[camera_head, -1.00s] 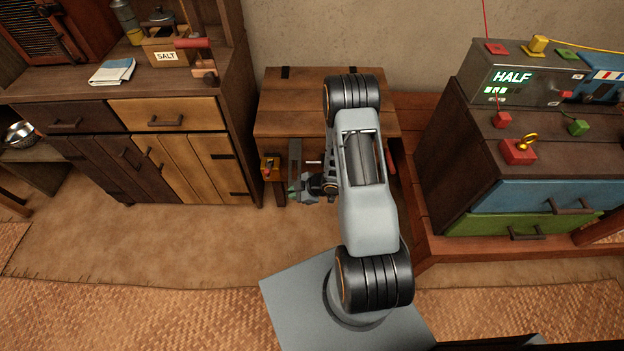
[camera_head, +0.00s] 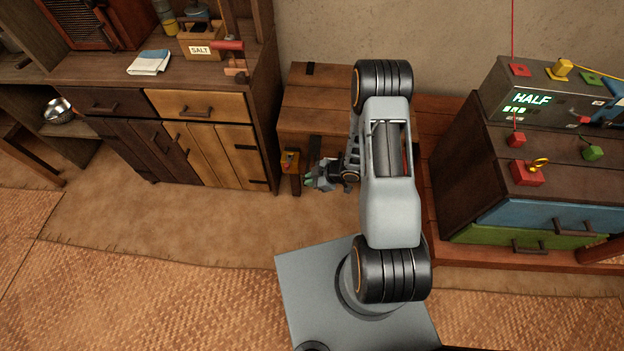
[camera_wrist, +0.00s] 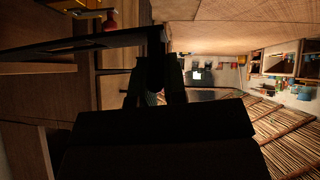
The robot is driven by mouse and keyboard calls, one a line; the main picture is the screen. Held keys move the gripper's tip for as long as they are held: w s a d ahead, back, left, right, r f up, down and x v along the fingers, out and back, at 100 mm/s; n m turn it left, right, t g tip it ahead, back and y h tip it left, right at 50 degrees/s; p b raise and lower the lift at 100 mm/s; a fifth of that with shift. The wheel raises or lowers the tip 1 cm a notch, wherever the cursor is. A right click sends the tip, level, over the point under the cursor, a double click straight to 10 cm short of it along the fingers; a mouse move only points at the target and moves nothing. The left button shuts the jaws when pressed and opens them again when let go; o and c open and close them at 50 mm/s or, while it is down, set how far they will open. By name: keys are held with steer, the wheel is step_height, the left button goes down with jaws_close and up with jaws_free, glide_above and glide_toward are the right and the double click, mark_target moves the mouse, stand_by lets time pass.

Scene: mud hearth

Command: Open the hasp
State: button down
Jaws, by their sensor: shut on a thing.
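A low wooden chest (camera_head: 330,100) with dark metal straps stands in the middle, against the wall. The hasp looks like the dark strap (camera_head: 315,147) at its front left edge. My gripper (camera_head: 322,178) is low in front of that strap, partly hidden by my forearm. In the wrist view my gripper (camera_wrist: 156,65) is dark and in shadow, its fingers close together around the end of a long dark bar (camera_wrist: 80,48), which looks like the hasp. The exact contact and any staple or pin are hidden.
A wooden cabinet (camera_head: 200,130) stands close on the left. A dark drawer unit (camera_head: 470,165) with blue and green drawers stands on the right. Floor in front left is clear.

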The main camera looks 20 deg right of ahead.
steer(key=c, duration=1.2)
jaws_free()
steer(key=shift+o, duration=0.2)
steer(key=p+v, duration=0.2)
steer(key=v, duration=1.2)
steer(key=shift+f, duration=0.15)
